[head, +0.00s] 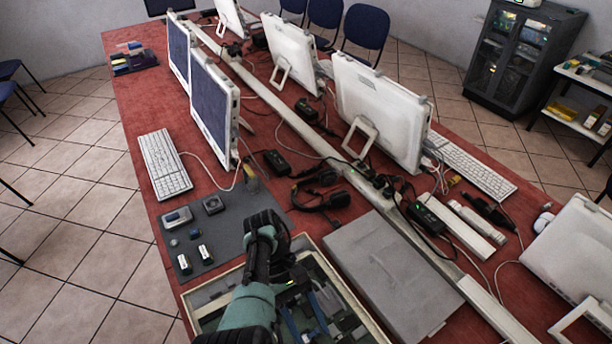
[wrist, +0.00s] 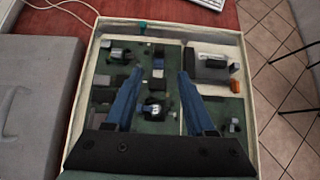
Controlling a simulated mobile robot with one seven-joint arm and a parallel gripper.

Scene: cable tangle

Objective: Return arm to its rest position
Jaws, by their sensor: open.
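My gripper (wrist: 155,98) is open and empty in the wrist view, its two blue fingers spread apart above a shallow cream-edged tray (wrist: 90,62). Nothing sits clamped between the fingers; the small parts seen between them lie lower, in the tray. In the head view my teal and black arm reaches over the same tray (head: 379,333) at the front of the red table. The blue fingers (head: 305,318) show there in part, right of the arm. My arm hides part of the tray and its contents.
A grey mat (head: 222,228) with small devices lies left of the arm. A closed grey case (head: 390,272) lies right of the tray. A headset (head: 322,190), cables and white monitors (head: 382,108) stand behind. A white keyboard (head: 163,165) lies at the left edge.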

